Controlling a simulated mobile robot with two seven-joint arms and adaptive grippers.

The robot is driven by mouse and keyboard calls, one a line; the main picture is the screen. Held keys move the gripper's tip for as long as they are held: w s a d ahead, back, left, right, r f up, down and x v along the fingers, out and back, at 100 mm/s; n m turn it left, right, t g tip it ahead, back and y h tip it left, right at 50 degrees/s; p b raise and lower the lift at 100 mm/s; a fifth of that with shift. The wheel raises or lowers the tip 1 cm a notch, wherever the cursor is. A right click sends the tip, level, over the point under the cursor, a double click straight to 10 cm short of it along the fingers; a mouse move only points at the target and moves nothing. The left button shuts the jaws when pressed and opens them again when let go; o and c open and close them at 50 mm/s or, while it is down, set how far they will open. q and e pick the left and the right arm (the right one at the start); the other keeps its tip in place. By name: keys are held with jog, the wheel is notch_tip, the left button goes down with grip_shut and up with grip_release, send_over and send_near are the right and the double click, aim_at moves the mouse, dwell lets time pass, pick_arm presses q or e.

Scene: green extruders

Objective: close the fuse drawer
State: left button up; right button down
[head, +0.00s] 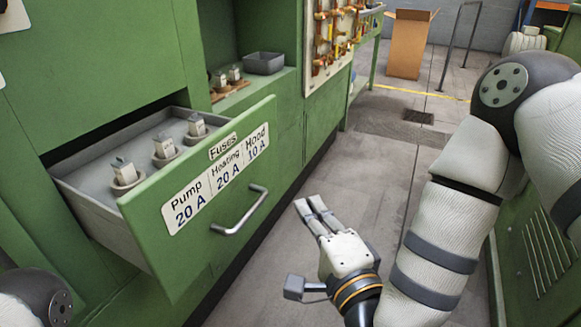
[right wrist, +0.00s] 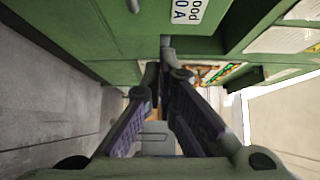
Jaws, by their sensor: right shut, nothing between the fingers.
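The green fuse drawer (head: 240,208) stands open, pulled out from the green cabinet. Its front carries a "Fuses" label (head: 190,205) for pump, heating and hood, and a grey bar handle (head: 240,215). Three pale fuses (head: 163,148) stand upright in round holders inside it. My right gripper (head: 311,208) is shut and empty, to the right of the drawer front and apart from the handle. In the right wrist view the fingers (right wrist: 163,75) point past the drawer front (right wrist: 100,35), whose label shows at the top. My left gripper is out of view.
A recess above the drawer holds a grey tray (head: 264,63) and more fuses on a wooden strip (head: 231,90). A panel with copper fittings (head: 333,30) is beyond. A cardboard box (head: 409,43) stands at the back. The grey aisle floor is clear; a green cabinet (head: 535,240) borders it at right.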

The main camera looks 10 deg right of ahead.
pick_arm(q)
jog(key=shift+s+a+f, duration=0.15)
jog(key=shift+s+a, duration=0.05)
pick_arm(e)
jog(key=shift+w+a+r, duration=0.1)
jog(key=shift+w+a, duration=0.75)
jog(key=shift+w, duration=1.15)
jog(key=shift+w+a, duration=0.9)
jog(key=shift+w, duration=1.15)
jog(key=shift+w+a+r, duration=0.1)
jog(key=shift+w+a, duration=0.75)
jog(key=shift+w, duration=1.15)
